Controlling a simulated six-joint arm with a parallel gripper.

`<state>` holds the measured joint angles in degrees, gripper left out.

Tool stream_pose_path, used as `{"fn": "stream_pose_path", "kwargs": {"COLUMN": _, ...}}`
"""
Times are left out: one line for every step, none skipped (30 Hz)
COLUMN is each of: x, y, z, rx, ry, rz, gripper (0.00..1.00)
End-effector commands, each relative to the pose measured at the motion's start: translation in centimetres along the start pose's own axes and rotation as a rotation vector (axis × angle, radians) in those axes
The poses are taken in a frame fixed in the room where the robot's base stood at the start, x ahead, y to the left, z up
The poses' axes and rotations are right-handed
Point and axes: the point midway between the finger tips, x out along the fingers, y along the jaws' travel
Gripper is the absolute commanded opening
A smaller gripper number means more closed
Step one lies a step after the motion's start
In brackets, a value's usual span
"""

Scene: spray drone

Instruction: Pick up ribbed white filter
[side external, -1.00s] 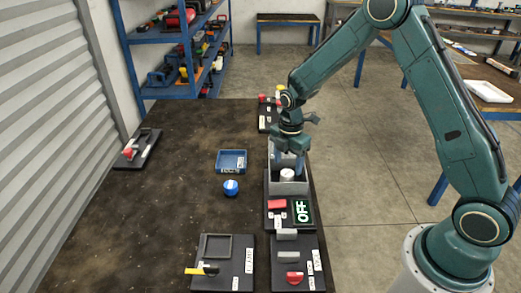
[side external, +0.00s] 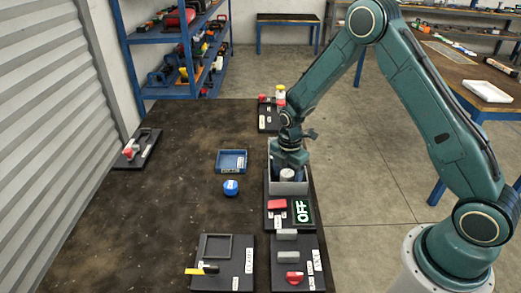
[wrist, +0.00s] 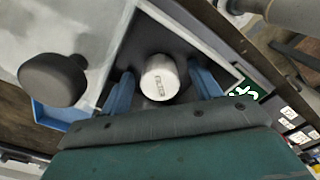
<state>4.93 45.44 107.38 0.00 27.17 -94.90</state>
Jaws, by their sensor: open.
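In the side view the filter (side external: 287,175) shows as a small pale cylinder near the front wall of the box (side external: 287,188). My gripper (wrist: 163,85) is open, with one blue finger on each side of the filter. I cannot tell whether either finger touches it. In the side view my gripper (side external: 289,168) is down inside the box and the fingers are largely hidden.
The table's left middle is bare. A dark rounded knob (wrist: 53,80) shows in the wrist view.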

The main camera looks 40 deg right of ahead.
Motion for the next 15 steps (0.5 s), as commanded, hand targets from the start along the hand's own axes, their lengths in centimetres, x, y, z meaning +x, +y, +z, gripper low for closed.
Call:
{"fn": "stream_pose_path", "kwargs": {"x": -0.02, "y": 0.01, "z": 0.0, "rx": 0.0, "ry": 0.0, "rz": 0.0, "gripper": 0.63}}
{"fn": "stream_pose_path", "kwargs": {"x": -0.02, "y": 0.0, "z": 0.0, "rx": 0.0, "ry": 0.0, "rz": 0.0, "gripper": 0.63}}
{"fn": "stream_pose_path", "kwargs": {"x": -0.02, "y": 0.0, "z": 0.0, "rx": 0.0, "ry": 0.0, "rz": 0.0, "gripper": 0.63}}
{"fn": "stream_pose_path", "kwargs": {"x": -0.03, "y": 0.0, "z": 0.0, "rx": 0.0, "ry": 0.0, "rz": 0.0, "gripper": 0.63}}
{"fn": "stream_pose_path", "kwargs": {"x": -0.03, "y": 0.0, "z": 0.0, "rx": 0.0, "ry": 0.0, "rz": 0.0, "gripper": 0.63}}
{"fn": "stream_pose_path", "kwargs": {"x": -0.03, "y": 0.0, "z": 0.0, "rx": 0.0, "ry": 0.0, "rz": 0.0, "gripper": 0.63}}
{"fn": "stream_pose_path", "kwargs": {"x": -0.03, "y": 0.0, "z": 0.0, "rx": 0.0, "ry": 0.0, "rz": 0.0, "gripper": 0.63}}
{"fn": "stream_pose_path", "kwargs": {"x": -0.03, "y": 0.0, "z": 0.0, "rx": 0.0, "ry": 0.0, "rz": 0.0, "gripper": 0.63}}
{"fn": "stream_pose_path", "kwargs": {"x": -0.03, "y": 0.0, "z": 0.0, "rx": 0.0, "ry": 0.0, "rz": 0.0, "gripper": 0.59}}
{"fn": "stream_pose_path", "kwargs": {"x": -0.03, "y": 0.0, "z": 0.0, "rx": 0.0, "ry": 0.0, "rz": 0.0, "gripper": 0.53}}
{"fn": "stream_pose_path", "kwargs": {"x": -0.04, "y": 0.0, "z": 0.0, "rx": 0.0, "ry": 0.0, "rz": 0.0, "gripper": 0.47}}
{"fn": "stream_pose_path", "kwargs": {"x": -0.04, "y": 0.0, "z": 0.0, "rx": 0.0, "ry": 0.0, "rz": 0.0, "gripper": 0.39}}
{"fn": "stream_pose_path", "kwargs": {"x": -0.04, "y": 0.0, "z": 0.0, "rx": 0.0, "ry": 0.0, "rz": 0.0, "gripper": 0.33}}
{"fn": "stream_pose_path", "kwargs": {"x": -0.04, "y": 0.0, "z": 0.01, "rx": 0.0, "ry": 0.0, "rz": 0.0, "gripper": 0.27}}
{"fn": "stream_pose_path", "kwargs": {"x": -0.04, "y": 0.0, "z": 0.01, "rx": 0.0, "ry": 0.0, "rz": 0.0, "gripper": 0.2}}
